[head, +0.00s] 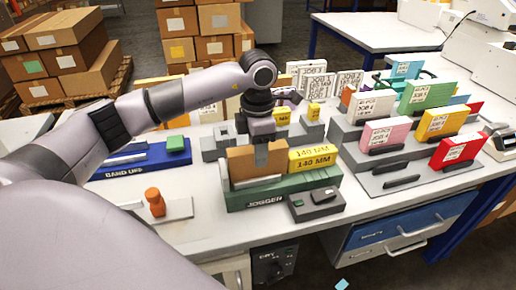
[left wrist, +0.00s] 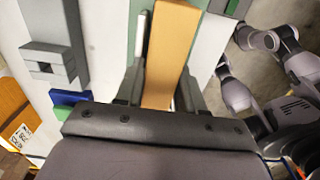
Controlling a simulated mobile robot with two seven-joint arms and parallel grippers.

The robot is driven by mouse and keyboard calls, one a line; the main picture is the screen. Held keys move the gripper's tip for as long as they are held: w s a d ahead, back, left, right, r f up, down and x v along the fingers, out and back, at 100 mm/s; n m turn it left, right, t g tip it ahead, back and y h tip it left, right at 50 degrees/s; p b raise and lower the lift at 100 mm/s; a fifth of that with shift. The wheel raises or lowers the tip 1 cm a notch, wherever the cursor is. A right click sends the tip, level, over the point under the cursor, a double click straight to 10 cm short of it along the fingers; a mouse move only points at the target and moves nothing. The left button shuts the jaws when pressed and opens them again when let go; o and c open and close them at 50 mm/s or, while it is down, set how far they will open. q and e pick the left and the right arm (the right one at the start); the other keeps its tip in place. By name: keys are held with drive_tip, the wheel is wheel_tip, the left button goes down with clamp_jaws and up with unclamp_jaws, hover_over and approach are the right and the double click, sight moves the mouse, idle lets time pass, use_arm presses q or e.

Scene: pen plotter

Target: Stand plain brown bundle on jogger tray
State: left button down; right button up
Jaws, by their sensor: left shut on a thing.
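The plain brown bundle (head: 241,164) is upright at the green jogger tray (head: 262,199), behind its low front wall and toward the left. My left gripper (head: 262,153) is above the tray and shut on the bundle. My right gripper is not identifiable in either view.
A yellow "140 MM" block (head: 312,158) stands at the tray's right. A grey control box (head: 316,204) is in front. A stepped grey rack (head: 400,160) with coloured bundles is on the right. A blue band tray (head: 145,160) and an orange-knobbed plate (head: 155,203) are left.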

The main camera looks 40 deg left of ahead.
use_arm(q)
drive_tip(key=shift+f, duration=0.2)
drive_tip(key=c, duration=0.7)
unclamp_jaws()
drive_tip(key=shift+r, duration=0.1)
drive_tip(key=shift+r, duration=0.15)
drive_tip(key=shift+r, duration=0.25)
wheel_tip(320, 180, up, 12)
drive_tip(key=shift+f, duration=0.2)
drive_tip(key=shift+s+f, duration=0.1)
